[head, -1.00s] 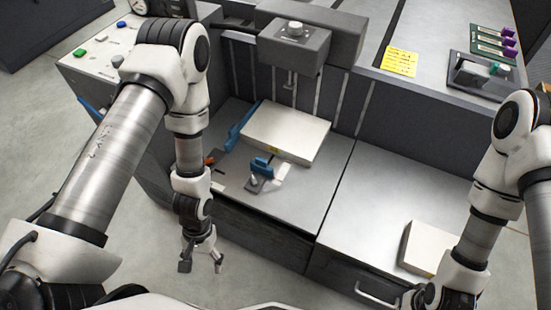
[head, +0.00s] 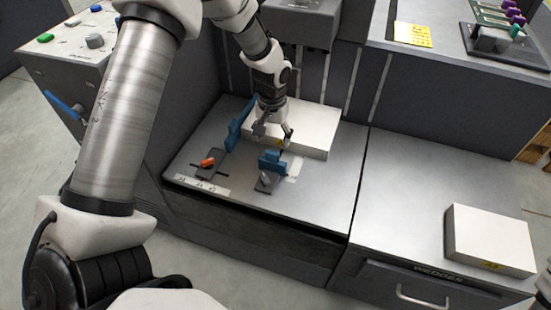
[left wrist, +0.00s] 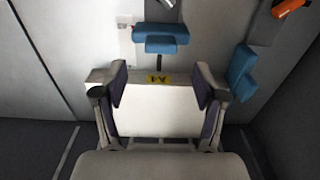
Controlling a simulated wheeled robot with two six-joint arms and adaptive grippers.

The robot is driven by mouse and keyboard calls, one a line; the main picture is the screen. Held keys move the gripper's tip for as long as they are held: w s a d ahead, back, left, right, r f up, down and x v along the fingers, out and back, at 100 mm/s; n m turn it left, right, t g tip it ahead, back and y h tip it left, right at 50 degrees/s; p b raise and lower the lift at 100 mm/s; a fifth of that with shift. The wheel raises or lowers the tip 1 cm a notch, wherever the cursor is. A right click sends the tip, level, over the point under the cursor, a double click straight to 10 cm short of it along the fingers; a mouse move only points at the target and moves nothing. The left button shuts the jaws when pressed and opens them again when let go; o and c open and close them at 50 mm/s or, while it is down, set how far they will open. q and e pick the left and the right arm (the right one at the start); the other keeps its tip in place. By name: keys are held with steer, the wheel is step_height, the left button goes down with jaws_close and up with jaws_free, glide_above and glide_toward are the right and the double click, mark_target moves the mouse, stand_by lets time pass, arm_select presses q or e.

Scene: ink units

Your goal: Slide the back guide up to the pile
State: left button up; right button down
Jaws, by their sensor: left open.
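The white pile (head: 312,135) with a yellow label on its near edge lies on the grey tray (head: 215,190); it also shows in the left wrist view (left wrist: 158,115). One blue guide (head: 272,162) stands at its near, labelled side, apart from it by a small gap in the left wrist view (left wrist: 160,38). Another blue guide (head: 236,128) stands at its left side and shows at right in the left wrist view (left wrist: 243,72). Which one is the back guide, I cannot tell for sure. My left gripper (head: 273,130) is open and empty over the pile.
An orange lever (head: 208,162) sits on the tray left of the near guide. A second white stack (head: 490,238) lies on the right-hand worktop (head: 410,190). The machine's head (head: 300,25) hangs behind the pile. A control panel (head: 75,45) stands at left.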

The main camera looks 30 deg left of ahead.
mark_target(272, 152)
arm_select(q)
step_height(272, 152, down, 7)
steer(key=shift+a+r+b, duration=0.1)
steer(key=shift+b, duration=0.6)
jaws_close()
